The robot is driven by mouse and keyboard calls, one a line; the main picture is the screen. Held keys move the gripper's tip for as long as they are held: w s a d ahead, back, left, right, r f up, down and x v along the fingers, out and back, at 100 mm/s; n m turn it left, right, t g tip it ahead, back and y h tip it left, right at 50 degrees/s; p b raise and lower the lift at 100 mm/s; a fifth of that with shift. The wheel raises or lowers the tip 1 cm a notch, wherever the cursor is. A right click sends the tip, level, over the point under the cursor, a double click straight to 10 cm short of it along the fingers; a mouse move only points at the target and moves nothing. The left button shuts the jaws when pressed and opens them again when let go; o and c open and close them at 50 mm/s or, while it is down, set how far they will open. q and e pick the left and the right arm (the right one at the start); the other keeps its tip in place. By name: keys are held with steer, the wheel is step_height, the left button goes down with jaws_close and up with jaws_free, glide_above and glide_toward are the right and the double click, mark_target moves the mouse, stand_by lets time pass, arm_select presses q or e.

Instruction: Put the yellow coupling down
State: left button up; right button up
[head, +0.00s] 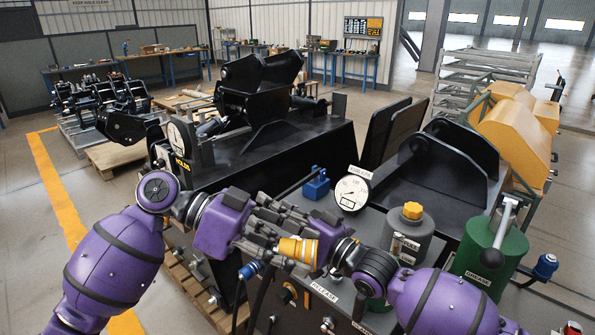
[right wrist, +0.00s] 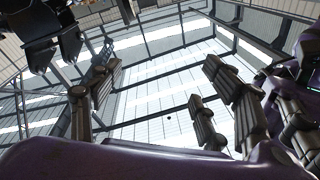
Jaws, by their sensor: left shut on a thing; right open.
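The yellow coupling (head: 298,250) is in the head view, above the front of the grey bench panel. My left gripper (head: 284,243) reaches in from the left and is shut on it. My right gripper (head: 262,212) comes from the right, and its fingers overlap those of my left gripper in the picture. In the right wrist view my right gripper (right wrist: 158,105) is open, with nothing between its fingers. The fingers of my left gripper (right wrist: 290,115) show close by at that view's right edge. The fingers hide part of the coupling.
A blue coupling (head: 250,270) on a hose is just below my grippers. A pressure gauge (head: 351,193), a blue block (head: 316,183), a grey canister (head: 408,238) with a yellow cap and a green grease container (head: 492,262) crowd the bench. Black machinery (head: 262,90) stands behind.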

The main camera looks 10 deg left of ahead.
steer(key=a+r+n+g+y, duration=0.2)
steer(key=r+n+y, duration=0.25)
steer(key=r, duration=0.85)
steer(key=a+r+n+g+y, duration=0.1)
steer(key=r+n+g+y, duration=0.35)
steer(key=r, duration=0.85)
steer(key=s+a+r+n+g+h, duration=0.2)
steer(key=s+r+n+g+h, duration=0.1)
steer(key=s+r+n+g, duration=0.55)
steer(key=s+a+r+n+g+h, duration=0.25)
steer(key=s+r+n+g, duration=0.3)
steer(key=n, duration=0.55)
steer(key=s+a+f+n+g+h, duration=0.2)
steer(key=s+n+h, duration=0.1)
arm_select(q)
steer(key=shift+s, duration=0.1)
arm_select(e)
steer(key=m+t+h, duration=0.2)
steer(key=t+h, duration=0.7)
steer(key=h, duration=0.8)
glide_toward(295, 240)
steer(key=x, duration=1)
steer(key=shift+s+f, duration=0.1)
steer(key=shift+f, duration=0.25)
